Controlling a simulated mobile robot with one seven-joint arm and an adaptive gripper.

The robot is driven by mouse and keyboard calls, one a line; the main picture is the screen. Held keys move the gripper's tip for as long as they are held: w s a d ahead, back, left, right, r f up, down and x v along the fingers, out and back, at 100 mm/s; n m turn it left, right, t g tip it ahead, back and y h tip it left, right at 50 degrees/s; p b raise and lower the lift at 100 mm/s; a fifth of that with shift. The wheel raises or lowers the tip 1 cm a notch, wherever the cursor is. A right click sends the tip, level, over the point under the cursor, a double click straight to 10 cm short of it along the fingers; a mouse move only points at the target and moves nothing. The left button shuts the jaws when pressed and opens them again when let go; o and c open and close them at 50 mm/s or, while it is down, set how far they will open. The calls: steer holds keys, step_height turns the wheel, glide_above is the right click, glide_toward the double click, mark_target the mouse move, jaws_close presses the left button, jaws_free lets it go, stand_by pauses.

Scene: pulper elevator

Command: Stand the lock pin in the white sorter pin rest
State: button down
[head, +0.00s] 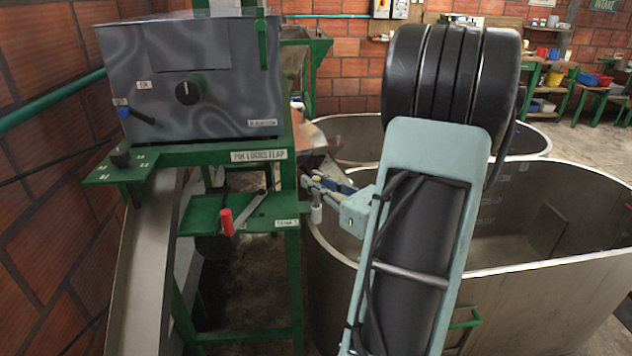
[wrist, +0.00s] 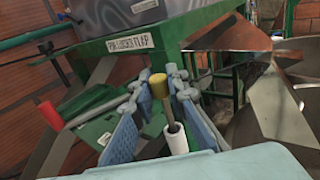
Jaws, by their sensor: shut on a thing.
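The lock pin has a yellow head (wrist: 158,86) and a thin dark shaft. My gripper (wrist: 160,80) is shut on it near the head, with a blue-grey finger on each side. The white pin rest (wrist: 177,139) is a small white cylinder. The pin's shaft runs down to its top in the wrist view; I cannot tell whether the tip is inside or just above. In the head view my gripper (head: 312,183) is beside the green stand, just above the white rest (head: 316,214). The pin is hard to make out there.
The grey sorter box (head: 190,80) stands on a green frame (head: 291,180) labelled "PIN LOCKS FLAP". A red-handled lever (head: 227,221) sits on the green shelf left of my gripper. A large metal vat (head: 550,270) stands right, and a chute (head: 145,260) slopes down at left.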

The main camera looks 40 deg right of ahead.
steer(key=shift+f+b, duration=0.8)
steer(key=shift+f, duration=0.2)
steer(key=c, duration=1.8)
jaws_free()
steer(key=s, duration=0.8)
steer(key=s+d, duration=0.1)
steer(key=s, duration=0.3)
steer(key=shift+w, duration=0.1)
